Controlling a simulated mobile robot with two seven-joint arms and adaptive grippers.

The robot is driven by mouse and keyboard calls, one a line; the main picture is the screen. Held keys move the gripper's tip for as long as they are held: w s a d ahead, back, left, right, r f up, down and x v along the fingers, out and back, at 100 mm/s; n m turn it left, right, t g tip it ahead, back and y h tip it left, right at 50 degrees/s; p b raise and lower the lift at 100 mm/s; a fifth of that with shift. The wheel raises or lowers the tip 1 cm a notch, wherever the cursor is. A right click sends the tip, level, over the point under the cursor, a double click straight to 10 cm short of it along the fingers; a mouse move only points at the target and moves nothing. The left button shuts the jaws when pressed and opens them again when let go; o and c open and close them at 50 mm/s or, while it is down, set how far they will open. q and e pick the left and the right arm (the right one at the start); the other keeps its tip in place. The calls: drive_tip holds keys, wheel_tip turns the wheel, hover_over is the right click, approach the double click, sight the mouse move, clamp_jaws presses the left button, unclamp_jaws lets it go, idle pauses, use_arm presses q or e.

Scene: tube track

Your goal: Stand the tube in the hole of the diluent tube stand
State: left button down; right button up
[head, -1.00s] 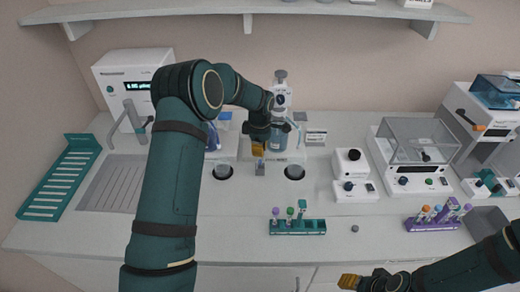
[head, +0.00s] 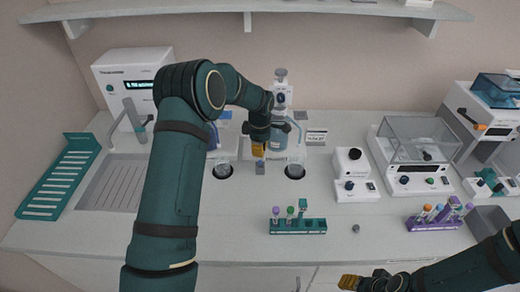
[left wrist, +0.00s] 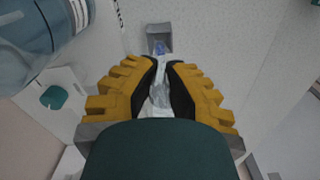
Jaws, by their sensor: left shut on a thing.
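My left gripper (head: 258,149) is shut on a slim clear tube, which shows between the yellow fingers in the left wrist view (left wrist: 160,95). The tube's far end looks bluish and overlaps the small grey diluent tube stand (left wrist: 159,36). I cannot tell whether that end is inside the hole or just above it. In the head view the stand (head: 260,168) is directly below the fingertips, and the tube is mostly hidden by the gripper. My right gripper (head: 350,282) is at the bottom edge, away from the stand; its jaw state is unclear.
A dispenser bottle (head: 279,135) stands just behind the left gripper. A teal rack (head: 298,226) with several tubes is in front; a purple rack (head: 433,222) is at right. The bench between is mostly clear.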

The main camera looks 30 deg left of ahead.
use_arm(q)
drive_tip(key=shift+f, duration=0.25)
drive_tip(key=shift+f+b, duration=0.3)
drive_tip(key=shift+b, duration=0.1)
drive_tip(key=shift+f, duration=0.1)
drive_tip(key=shift+f+b, duration=0.35)
drive_tip(key=shift+f, duration=0.2)
drive_tip(key=c, duration=1)
unclamp_jaws()
drive_tip(key=shift+r, duration=0.1)
